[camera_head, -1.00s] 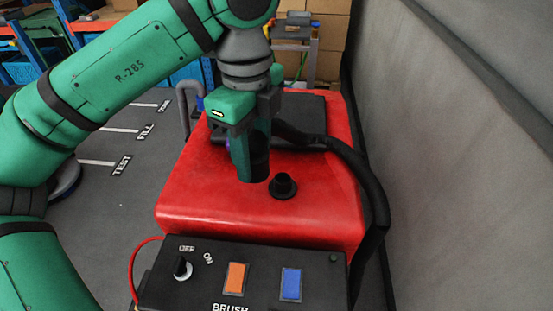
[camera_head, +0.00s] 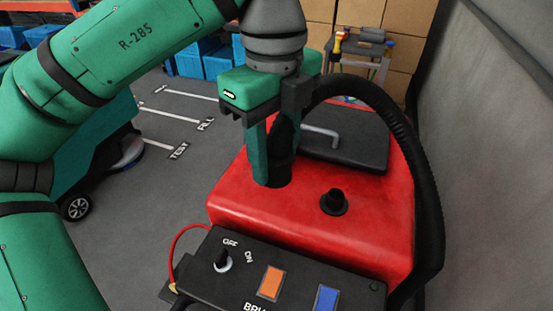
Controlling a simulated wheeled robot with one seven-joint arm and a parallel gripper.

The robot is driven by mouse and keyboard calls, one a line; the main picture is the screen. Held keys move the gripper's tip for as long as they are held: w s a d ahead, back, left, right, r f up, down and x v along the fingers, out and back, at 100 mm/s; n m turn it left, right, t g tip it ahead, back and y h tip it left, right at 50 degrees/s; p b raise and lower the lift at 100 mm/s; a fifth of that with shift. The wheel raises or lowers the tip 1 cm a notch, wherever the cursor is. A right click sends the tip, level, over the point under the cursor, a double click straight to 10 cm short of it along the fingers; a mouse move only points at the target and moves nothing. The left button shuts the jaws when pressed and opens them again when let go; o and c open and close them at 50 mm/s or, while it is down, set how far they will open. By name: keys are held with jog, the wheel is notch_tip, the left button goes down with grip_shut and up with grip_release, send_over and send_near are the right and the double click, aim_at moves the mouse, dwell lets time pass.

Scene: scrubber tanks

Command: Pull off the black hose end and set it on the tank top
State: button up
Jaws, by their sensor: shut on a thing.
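My gripper (camera_head: 277,165) points down over the left part of the red tank top (camera_head: 290,219). It is shut on the black hose end (camera_head: 281,168), which stands roughly upright in the jaws. I cannot tell whether its lower rim touches the tank top. The ribbed black hose (camera_head: 385,98) rises behind the gripper, arcs to the right and drops down the tank's right side. A short black port stub (camera_head: 333,202) stands open on the tank top, to the right of the hose end and apart from it.
A black lid (camera_head: 350,150) with a grey handle (camera_head: 321,131) covers the back of the tank. A control panel (camera_head: 245,260) with a knob and orange and blue switches is in front. A grey wall (camera_head: 500,130) stands close on the right. Open floor lies to the left.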

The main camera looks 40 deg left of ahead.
jog(key=shift+r, duration=0.35)
jog(key=shift+w+a, duration=0.4)
jog(key=shift+a, duration=0.1)
jog(key=w+a, duration=0.3)
jog(key=a, duration=0.5)
jog(key=shift+w+a, duration=0.2)
jog(key=shift+a, duration=0.1)
dwell(0.3)
dwell(0.6)
